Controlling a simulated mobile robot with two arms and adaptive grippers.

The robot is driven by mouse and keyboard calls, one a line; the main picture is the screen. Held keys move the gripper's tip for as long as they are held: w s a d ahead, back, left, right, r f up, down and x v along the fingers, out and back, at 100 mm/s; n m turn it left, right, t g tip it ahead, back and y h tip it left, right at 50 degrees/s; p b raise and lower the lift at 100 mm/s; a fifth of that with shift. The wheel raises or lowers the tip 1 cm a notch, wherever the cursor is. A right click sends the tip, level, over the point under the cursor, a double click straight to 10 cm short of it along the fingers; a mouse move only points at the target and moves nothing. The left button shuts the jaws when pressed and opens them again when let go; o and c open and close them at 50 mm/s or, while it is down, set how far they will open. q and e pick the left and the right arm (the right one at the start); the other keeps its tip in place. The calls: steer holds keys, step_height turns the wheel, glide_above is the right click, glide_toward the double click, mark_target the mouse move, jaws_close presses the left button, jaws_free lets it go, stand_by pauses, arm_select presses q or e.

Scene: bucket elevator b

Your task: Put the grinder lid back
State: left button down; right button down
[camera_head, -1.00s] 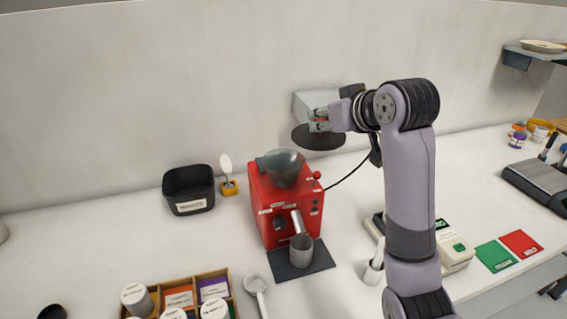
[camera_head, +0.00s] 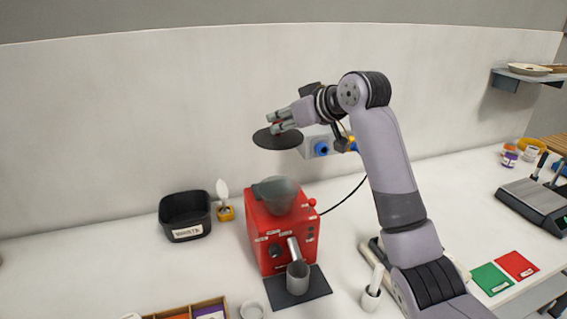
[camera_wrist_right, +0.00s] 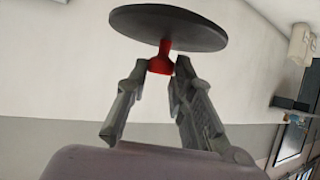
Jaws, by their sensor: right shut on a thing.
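The black round grinder lid (camera_head: 277,139) is held in the air by my right gripper (camera_head: 284,122). In the right wrist view, the gripper (camera_wrist_right: 160,75) is shut on the lid's red knob (camera_wrist_right: 161,58), with the black disc (camera_wrist_right: 168,28) beyond the fingertips. The red grinder (camera_head: 283,232) stands on the counter, with its grey hopper (camera_head: 276,195) on top. The lid is above the hopper and well apart from it. A metal cup (camera_head: 298,278) stands under the grinder's spout. My left gripper is in neither view.
A black bin (camera_head: 185,216) and an orange holder with a white spoon (camera_head: 224,212) stand left of the grinder. A wall box with a blue socket (camera_head: 320,148) is behind my right wrist. A cord runs right of the grinder. Green and red mats (camera_head: 493,279) lie at right.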

step_height(320, 180, down, 11)
steer(key=p, duration=0.2)
steer(key=shift+f, duration=0.25)
steer(key=shift+f, duration=0.5)
steer(key=c, duration=1.4)
jaws_free()
